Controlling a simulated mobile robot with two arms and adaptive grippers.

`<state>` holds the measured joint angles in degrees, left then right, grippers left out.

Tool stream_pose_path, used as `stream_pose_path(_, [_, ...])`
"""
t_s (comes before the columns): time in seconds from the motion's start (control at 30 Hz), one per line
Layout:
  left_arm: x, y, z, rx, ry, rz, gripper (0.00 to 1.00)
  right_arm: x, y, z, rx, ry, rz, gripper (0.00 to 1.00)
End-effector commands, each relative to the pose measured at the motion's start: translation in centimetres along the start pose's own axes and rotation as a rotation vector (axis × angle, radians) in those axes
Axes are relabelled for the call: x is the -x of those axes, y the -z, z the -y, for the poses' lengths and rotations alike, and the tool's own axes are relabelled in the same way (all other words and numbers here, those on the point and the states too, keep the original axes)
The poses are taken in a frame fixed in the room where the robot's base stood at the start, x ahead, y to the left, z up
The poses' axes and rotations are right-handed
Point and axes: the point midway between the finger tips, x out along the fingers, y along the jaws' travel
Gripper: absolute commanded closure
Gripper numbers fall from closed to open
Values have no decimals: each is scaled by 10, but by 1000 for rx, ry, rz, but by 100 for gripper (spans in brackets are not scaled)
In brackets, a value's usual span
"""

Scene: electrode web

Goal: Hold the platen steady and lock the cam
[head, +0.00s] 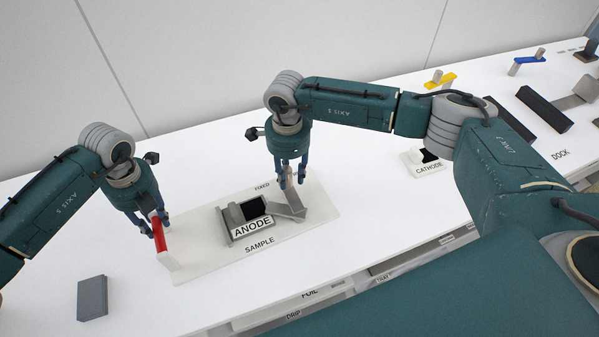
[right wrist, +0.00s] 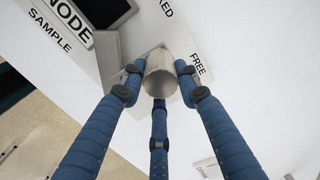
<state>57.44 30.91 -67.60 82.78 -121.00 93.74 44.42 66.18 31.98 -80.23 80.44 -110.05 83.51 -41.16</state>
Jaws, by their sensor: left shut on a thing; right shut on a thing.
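The white platen (head: 200,262) marked SAMPLE lies on the table, with a red handle (head: 159,236) upright at its left end. My left gripper (head: 154,226) is shut on the red handle. The grey cam (head: 288,207) is at the platen's right part, beside the ANODE holder (head: 236,226), with a round grey peg (head: 290,186) standing up. My right gripper (head: 291,176) is shut on this peg from above. In the right wrist view three blue fingers (right wrist: 158,80) surround the peg (right wrist: 160,72). The word FREE shows right of the peg, and FIXED is partly cut off above.
A grey block (head: 92,298) lies on the table at front left. The CATHODE holder (head: 424,160) stands to the right, partly behind my right arm. Yellow (head: 440,80) and blue (head: 527,62) levers and dark blocks (head: 545,108) are at far right. The table behind the platen is clear.

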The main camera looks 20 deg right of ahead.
Motion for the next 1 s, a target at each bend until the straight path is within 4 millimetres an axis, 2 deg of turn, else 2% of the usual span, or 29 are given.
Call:
stream_pose_path(0.03, [0, -3, 1, 10, 4, 9, 100, -2, -12, -5, 53, -11, 11, 100])
stream_pose_path(0.4, [0, -3, 1, 11, 4, 9, 100, -2, -42, -11, 394, -8, 14, 100])
stream_pose_path(0.7, [0, -3, 1, 11, 5, 9, 100, -2, -59, -18, 598, -5, 14, 100])
stream_pose_path(1.0, [0, -3, 1, 11, 5, 10, 100, -2, -67, -25, 702, -6, 16, 100])
